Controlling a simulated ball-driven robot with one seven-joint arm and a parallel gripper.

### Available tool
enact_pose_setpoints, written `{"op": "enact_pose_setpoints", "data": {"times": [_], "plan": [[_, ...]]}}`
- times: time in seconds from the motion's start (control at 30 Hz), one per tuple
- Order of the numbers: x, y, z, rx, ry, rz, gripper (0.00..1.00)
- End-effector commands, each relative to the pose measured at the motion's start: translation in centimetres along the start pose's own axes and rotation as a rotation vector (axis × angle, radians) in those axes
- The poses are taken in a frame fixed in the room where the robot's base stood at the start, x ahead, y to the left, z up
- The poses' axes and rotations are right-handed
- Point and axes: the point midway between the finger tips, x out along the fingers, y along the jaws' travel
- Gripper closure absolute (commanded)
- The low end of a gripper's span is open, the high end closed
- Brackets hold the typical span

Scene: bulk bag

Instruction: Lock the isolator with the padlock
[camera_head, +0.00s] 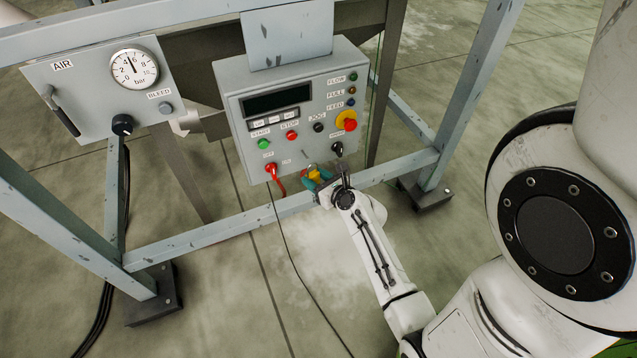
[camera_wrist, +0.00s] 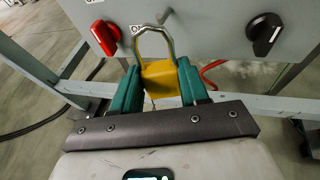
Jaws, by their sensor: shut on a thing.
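The yellow padlock (camera_wrist: 160,78) with its metal shackle pointing up is held between the teal fingers of my gripper (camera_wrist: 158,86). In the head view the padlock (camera_head: 314,175) is small beside my gripper (camera_head: 321,183), just below the control box (camera_head: 298,110). The red isolator handle (camera_wrist: 105,38) is left of the padlock in the wrist view and also shows in the head view (camera_head: 274,173). A small metal piece shows on the panel behind the shackle top. I cannot tell whether the shackle touches it.
A black rotary switch (camera_wrist: 264,34) is at the right of the panel. A frame beam (camera_head: 225,232) runs below the box. The AIR panel (camera_head: 100,95) with a gauge stands at the left. A thin cable hangs below the box.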

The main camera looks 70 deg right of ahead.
Motion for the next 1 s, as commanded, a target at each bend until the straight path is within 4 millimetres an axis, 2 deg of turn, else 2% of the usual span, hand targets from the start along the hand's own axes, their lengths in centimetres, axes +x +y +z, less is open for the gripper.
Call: {"op": "enact_pose_setpoints", "data": {"times": [1.0], "plan": [[5.1,-1.4,0.8,0.000,-0.001,-0.001,0.88]]}}
